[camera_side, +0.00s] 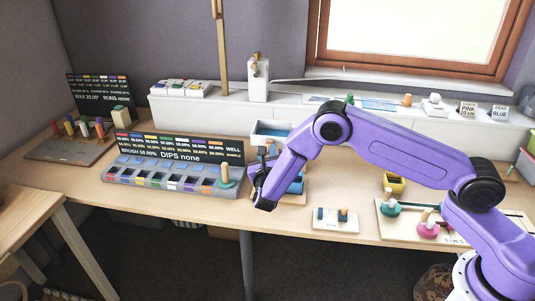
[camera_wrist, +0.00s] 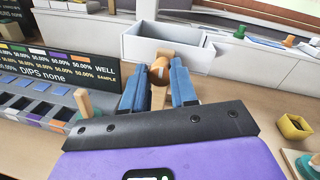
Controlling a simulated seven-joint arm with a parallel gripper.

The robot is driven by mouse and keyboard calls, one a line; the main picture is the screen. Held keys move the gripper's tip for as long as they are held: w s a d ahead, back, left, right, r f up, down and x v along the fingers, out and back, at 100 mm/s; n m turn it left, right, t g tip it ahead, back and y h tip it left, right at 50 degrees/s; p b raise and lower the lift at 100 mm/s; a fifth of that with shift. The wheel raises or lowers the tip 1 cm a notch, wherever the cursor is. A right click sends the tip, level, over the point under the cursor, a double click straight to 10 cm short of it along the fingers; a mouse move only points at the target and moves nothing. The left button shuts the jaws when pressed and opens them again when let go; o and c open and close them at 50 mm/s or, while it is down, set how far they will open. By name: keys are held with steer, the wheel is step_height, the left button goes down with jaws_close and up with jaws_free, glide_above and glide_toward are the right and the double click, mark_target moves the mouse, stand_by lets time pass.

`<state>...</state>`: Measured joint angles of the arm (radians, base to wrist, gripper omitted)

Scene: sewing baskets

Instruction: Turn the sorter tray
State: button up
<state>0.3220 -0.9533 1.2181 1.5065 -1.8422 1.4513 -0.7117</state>
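My gripper (camera_wrist: 160,78) shows in the wrist view with its two blue fingers apart. A brown-topped wooden knob (camera_wrist: 159,70) stands between or just beyond the fingertips; I cannot tell whether they touch it. An open white box (camera_wrist: 168,46), which may be the sorter tray, lies just past the knob. In the side view this box (camera_side: 270,124) has a blue inside and sits behind my gripper. My dark gripper body hides part of the area there. A blue piece (camera_side: 297,187) shows beside it, partly hidden by my arm.
A long compartmented tray (camera_side: 150,181) with a DIPS sign (camera_side: 180,147) stands left, a wooden peg (camera_side: 225,174) at its right end. A white card (camera_side: 334,224) with small blocks and a yellow cup (camera_side: 393,184) are to the right. A white ledge (camera_side: 200,112) runs behind.

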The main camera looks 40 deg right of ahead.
jaws_close()
steer(key=m, duration=0.4)
steer(key=shift+h, duration=0.3)
steer(key=shift+d+m+h, duration=0.1)
steer(key=shift+m+h, duration=0.4)
steer(key=shift+m, duration=2.1)
steer(key=shift+f, duration=0.1)
steer(key=shift+s, duration=0.1)
steer(key=o, duration=0.7)
jaws_free()
steer(key=shift+t, duration=0.3)
